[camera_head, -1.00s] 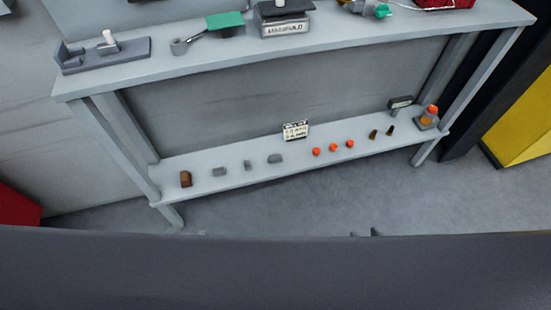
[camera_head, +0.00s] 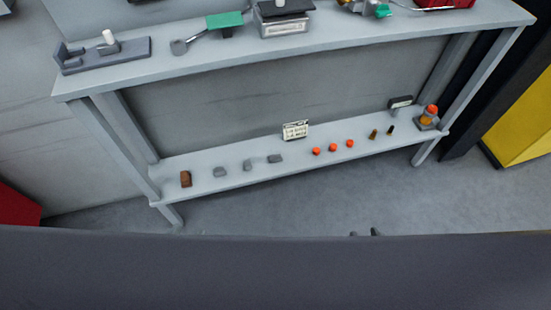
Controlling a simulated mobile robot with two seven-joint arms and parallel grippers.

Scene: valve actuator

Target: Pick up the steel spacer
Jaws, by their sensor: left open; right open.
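Several small parts lie in a row on the lower shelf of the bench. Three are grey: a left grey piece (camera_head: 220,172), a middle grey piece (camera_head: 247,165) and a right grey piece (camera_head: 275,158). One of these may be the steel spacer, but they are too small to tell which. Two dark fingertips of my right gripper (camera_head: 365,234) show just above the dark edge at the bottom. They are apart, with nothing seen between them, well short of the shelf. My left gripper is not in view.
The lower shelf (camera_head: 235,183) also holds a brown block (camera_head: 185,179), several orange pieces (camera_head: 333,147), two small dark pieces, a sign (camera_head: 295,130) and an orange-topped item (camera_head: 428,117). The upper bench top (camera_head: 350,35) overhangs it. Legs stand at both ends. The floor (camera_head: 300,205) in front is clear.

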